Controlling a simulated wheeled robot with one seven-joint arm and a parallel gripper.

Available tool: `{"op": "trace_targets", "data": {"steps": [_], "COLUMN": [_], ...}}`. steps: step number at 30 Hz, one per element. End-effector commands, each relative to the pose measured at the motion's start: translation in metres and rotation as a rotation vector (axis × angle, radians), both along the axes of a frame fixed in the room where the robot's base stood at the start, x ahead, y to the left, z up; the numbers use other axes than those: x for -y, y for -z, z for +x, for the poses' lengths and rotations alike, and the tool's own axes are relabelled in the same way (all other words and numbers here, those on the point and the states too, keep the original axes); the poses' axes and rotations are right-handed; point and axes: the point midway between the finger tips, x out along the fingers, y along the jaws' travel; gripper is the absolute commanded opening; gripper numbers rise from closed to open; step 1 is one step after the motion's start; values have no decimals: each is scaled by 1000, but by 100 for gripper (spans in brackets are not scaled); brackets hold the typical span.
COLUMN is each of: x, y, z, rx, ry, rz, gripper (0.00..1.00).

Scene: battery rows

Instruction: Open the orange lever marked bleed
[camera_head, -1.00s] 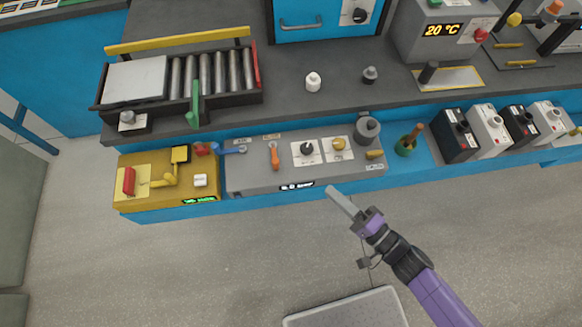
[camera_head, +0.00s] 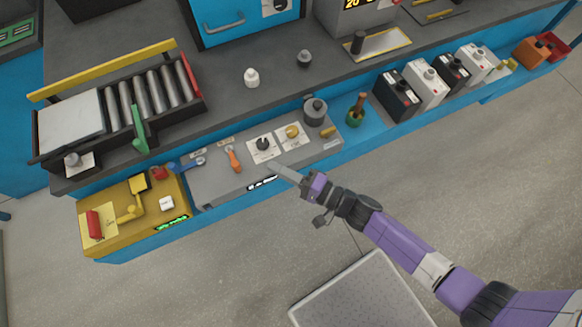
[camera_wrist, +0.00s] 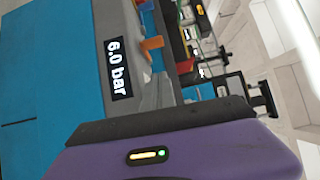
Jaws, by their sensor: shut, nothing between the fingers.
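The orange lever (camera_head: 233,158) stands on the grey control panel (camera_head: 215,180), between the blue lever and the black knob. An orange piece that looks like this lever (camera_wrist: 152,43) shows at the upper middle of the wrist view. Its label is too small to read. My gripper (camera_head: 272,167) is shut and empty, at the front edge of the panel, to the right of the orange lever and apart from it. In the wrist view the panel's front display reads 6.0 bar (camera_wrist: 117,68).
A blue lever (camera_head: 188,165) is left of the orange one. A black knob (camera_head: 263,144) and a yellow knob (camera_head: 292,131) are to its right. A yellow box (camera_head: 150,238) stands at the panel's left end. The floor in front is clear apart from a grey platform (camera_head: 362,295).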

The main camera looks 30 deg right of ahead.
Motion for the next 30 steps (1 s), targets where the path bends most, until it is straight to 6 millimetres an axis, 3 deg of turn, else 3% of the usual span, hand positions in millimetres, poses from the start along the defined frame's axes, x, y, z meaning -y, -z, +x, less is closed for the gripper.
{"op": "trace_targets", "data": {"steps": [5,13,30], "x": [-18,-49,-54], "y": [-3,-2,-2], "z": [31,37,38], "rx": [1,-1,-1], "ry": [0,0,5], "rz": [2,0,1], "gripper": [0,0,0]}}
